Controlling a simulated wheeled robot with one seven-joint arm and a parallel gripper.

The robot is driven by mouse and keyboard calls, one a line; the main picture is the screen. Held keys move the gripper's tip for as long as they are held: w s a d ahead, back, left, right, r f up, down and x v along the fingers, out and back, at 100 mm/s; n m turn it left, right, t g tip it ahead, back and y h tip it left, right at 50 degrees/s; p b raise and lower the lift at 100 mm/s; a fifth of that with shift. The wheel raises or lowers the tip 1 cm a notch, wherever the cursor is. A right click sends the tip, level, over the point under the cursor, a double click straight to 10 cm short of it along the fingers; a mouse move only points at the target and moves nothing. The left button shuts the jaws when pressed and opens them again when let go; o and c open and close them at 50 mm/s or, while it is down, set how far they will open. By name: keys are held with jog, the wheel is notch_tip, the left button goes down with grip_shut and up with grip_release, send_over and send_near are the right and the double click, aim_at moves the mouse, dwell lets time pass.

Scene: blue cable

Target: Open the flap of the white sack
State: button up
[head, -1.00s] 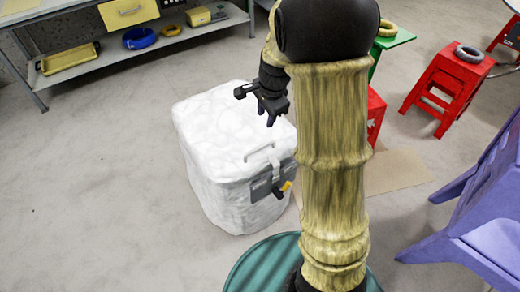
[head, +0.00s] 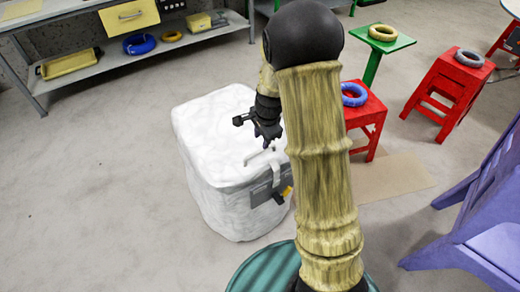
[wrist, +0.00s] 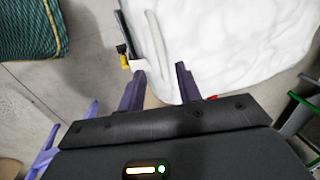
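The white sack (head: 215,130) is a bulky, box-like shape standing on the floor in the head view. A raised white handle (head: 258,157) lies on its top near the front right edge. A grey clasp (head: 262,190) with a yellow piece is on the side below it. My gripper (head: 266,143) is just above the top, close to the handle. In the wrist view my gripper (wrist: 161,74) has its two purple fingers apart, with the handle (wrist: 155,45) running between them. I cannot tell whether they touch it. The flap looks closed.
A green round surface (head: 265,268) is near the front. Red stools (head: 366,118) (head: 446,92) and a purple chair (head: 485,215) stand to the right. A grey shelf (head: 110,65) is at the back left. The floor left of the sack is clear.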

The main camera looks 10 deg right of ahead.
aim_at(259, 151)
jog(key=f, duration=0.3)
jog(key=w+f+b, duration=0.1)
jog(key=f, duration=0.2)
jog(key=shift+w+a+f, duration=0.15)
jog(key=shift+a+f, duration=0.05)
jog(key=shift+f, duration=0.05)
jog(key=shift+c, duration=0.2)
grip_shut()
